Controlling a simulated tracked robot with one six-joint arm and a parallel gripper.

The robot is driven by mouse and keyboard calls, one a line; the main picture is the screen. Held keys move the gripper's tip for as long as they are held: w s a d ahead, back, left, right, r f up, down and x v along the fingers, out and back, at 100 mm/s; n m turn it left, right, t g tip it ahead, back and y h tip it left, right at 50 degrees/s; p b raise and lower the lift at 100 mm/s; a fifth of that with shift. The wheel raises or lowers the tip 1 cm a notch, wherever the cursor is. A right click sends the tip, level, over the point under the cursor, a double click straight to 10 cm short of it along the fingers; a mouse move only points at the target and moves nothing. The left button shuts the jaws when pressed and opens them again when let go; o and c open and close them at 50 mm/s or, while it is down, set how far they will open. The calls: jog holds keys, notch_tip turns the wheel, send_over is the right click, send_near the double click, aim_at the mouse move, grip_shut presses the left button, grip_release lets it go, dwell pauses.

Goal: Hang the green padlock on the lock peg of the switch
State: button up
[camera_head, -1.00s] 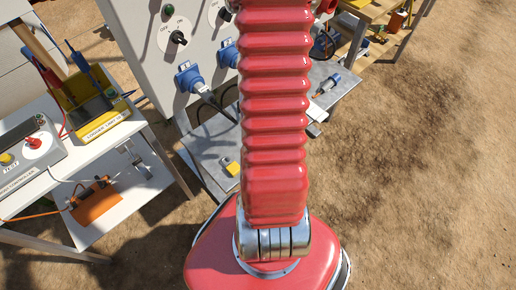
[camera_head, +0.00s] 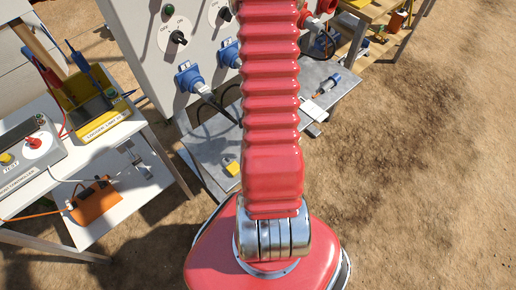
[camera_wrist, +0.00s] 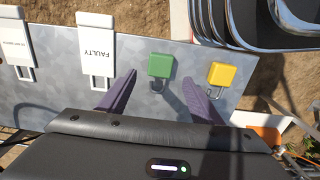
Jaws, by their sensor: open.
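The green padlock (camera_wrist: 160,66) lies on the grey metal shelf (camera_wrist: 60,103), its shackle toward my gripper. My gripper (camera_wrist: 159,79) is open and empty, with its two dark fingers on either side of the padlock's near end. I cannot tell how high the fingers are above the shelf. In the head view my arm hides the green padlock and my gripper. Two rotary switches, one at left (camera_head: 179,38) and one partly seen at right (camera_head: 222,14), are on the grey upright panel (camera_head: 145,22). I cannot make out a lock peg on either.
A yellow padlock (camera_wrist: 222,74) lies close to the right finger. White tags, one reading FAULTY (camera_wrist: 97,44), lie to the left. Blue plugs (camera_head: 188,79) with cables project over the shelf. A white table (camera_head: 148,192) with equipment stands at left.

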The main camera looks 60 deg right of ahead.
jog(key=shift+f, duration=0.2)
jog(key=shift+s+f, duration=0.1)
jog(key=shift+f, duration=2.45)
jog(key=shift+c, duration=0.2)
jog(key=c, duration=1.1)
jog(key=shift+r, duration=0.15)
jog(key=shift+c, duration=0.2)
notch_tip(320, 180, up, 10)
